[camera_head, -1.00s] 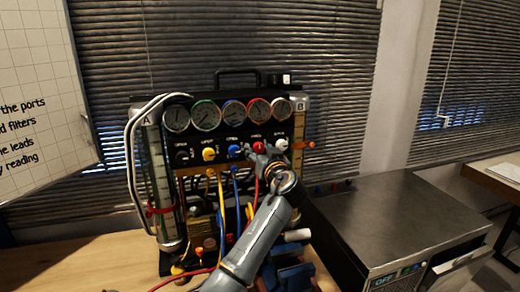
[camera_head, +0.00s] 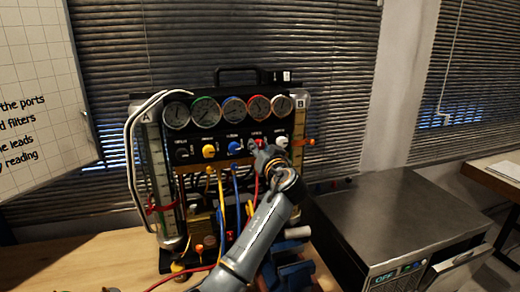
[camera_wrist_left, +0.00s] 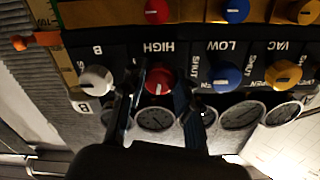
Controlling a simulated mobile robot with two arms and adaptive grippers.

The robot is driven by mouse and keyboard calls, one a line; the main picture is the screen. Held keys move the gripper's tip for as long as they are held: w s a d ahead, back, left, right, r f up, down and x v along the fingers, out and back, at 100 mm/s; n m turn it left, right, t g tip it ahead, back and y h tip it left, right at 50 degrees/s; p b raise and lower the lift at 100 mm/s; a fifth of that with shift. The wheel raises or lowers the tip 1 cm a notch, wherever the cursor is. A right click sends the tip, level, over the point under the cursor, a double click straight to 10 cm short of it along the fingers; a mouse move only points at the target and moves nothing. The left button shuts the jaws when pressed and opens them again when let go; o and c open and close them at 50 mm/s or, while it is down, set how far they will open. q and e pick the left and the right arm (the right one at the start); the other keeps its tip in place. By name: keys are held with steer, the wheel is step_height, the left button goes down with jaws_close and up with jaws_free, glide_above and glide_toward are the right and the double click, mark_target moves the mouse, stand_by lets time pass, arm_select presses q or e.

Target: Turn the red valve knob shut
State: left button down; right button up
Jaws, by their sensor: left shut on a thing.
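The red valve knob (camera_wrist_left: 159,82) sits under the HIGH label on the gauge rig's black panel (camera_head: 222,142). In the left wrist view my left gripper (camera_wrist_left: 162,88) has one finger on each side of the knob and is shut on it. In the head view my left gripper (camera_head: 264,154) reaches up to the panel and hides most of the red knob. The knob's pointer and exact turn angle are not clear. My right gripper is not in view.
A white knob (camera_wrist_left: 96,79) and a blue knob (camera_wrist_left: 224,77) stand close on either side, with a yellow knob (camera_head: 208,151) farther along. Gauges (camera_head: 233,110) line the panel above. Hoses (camera_head: 236,195) hang below. A metal box (camera_head: 400,215) stands at right.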

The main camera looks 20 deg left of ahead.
arm_select(q)
steer(key=m, duration=0.3)
steer(key=shift+m, duration=0.4)
steer(key=m+p, duration=0.1)
steer(key=m, duration=0.2)
steer(key=shift+r+m, duration=0.1)
steer(key=shift+m, duration=0.2)
steer(key=m+p, duration=0.2)
steer(key=m, duration=0.2)
steer(key=shift+r, duration=0.1)
steer(key=shift+m+p, duration=1.3)
steer(key=shift+m, duration=0.9)
steer(key=c, duration=1)
jaws_free()
steer(key=v, duration=1.2)
